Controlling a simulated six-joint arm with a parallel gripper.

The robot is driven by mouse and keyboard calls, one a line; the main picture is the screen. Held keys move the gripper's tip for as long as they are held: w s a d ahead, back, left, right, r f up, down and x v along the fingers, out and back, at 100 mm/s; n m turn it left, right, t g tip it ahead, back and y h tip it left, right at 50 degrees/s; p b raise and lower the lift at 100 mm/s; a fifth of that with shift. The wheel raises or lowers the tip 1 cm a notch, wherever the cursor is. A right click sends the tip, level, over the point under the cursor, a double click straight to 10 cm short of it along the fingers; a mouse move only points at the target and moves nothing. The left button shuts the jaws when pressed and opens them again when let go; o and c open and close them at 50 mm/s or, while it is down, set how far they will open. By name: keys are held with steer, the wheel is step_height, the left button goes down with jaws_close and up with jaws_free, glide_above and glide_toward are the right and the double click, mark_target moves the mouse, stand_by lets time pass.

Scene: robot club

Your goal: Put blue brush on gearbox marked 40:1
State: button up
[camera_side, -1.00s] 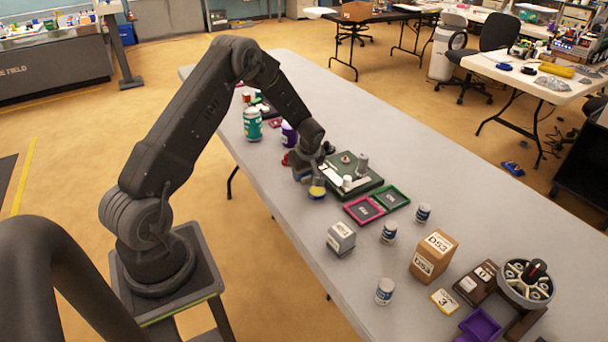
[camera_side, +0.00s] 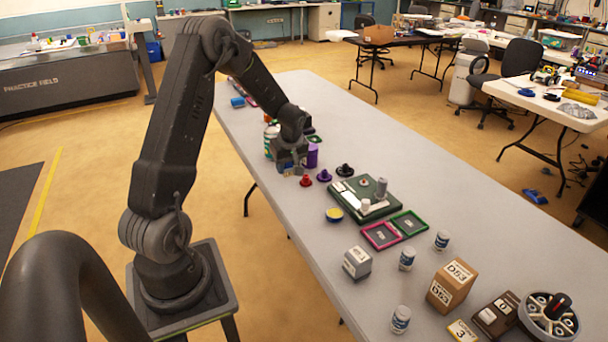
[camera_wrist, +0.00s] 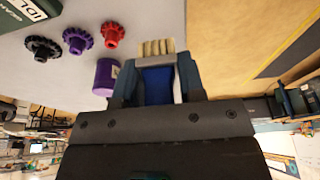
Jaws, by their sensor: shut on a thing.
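My gripper (camera_side: 289,162) hangs over the near long edge of the table, toward its far end. In the wrist view my gripper (camera_wrist: 156,72) is shut on the blue brush (camera_wrist: 157,84), whose cream bristles (camera_wrist: 155,47) stick out past the fingers. In the side view the brush is mostly hidden at the fingers. No 40:1 mark can be read. A grey box with a white label (camera_side: 357,262) and a brown labelled box (camera_side: 452,285) stand toward the near end; I cannot tell which thing is the gearbox.
A purple cylinder (camera_side: 312,155) and a green-and-white can (camera_side: 270,135) stand close to my gripper. Red (camera_side: 306,180), purple (camera_side: 324,175) and black gears (camera_side: 345,170) lie beside a green board (camera_side: 365,198).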

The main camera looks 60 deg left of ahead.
steer(key=shift+s+a+r, duration=0.15)
steer(key=shift+s+r, duration=0.15)
steer(key=shift+s, duration=0.05)
steer(key=d+r+m+t+h, duration=0.1)
steer(key=d+r+m, duration=0.3)
steer(key=d, duration=0.7)
steer(key=d+r+m+t, duration=0.1)
steer(key=d+r+m, duration=0.3)
steer(key=d, duration=0.7)
steer(key=m, duration=0.1)
glide_above(360, 250)
steer(key=f, duration=0.7)
steer(key=shift+s+d+f, duration=0.15)
steer(key=shift+s, duration=0.25)
steer(key=shift+w+d+f, duration=0.1)
steer(key=shift+d, duration=0.1)
steer(key=shift+f, duration=2)
steer(key=shift+f, duration=0.2)
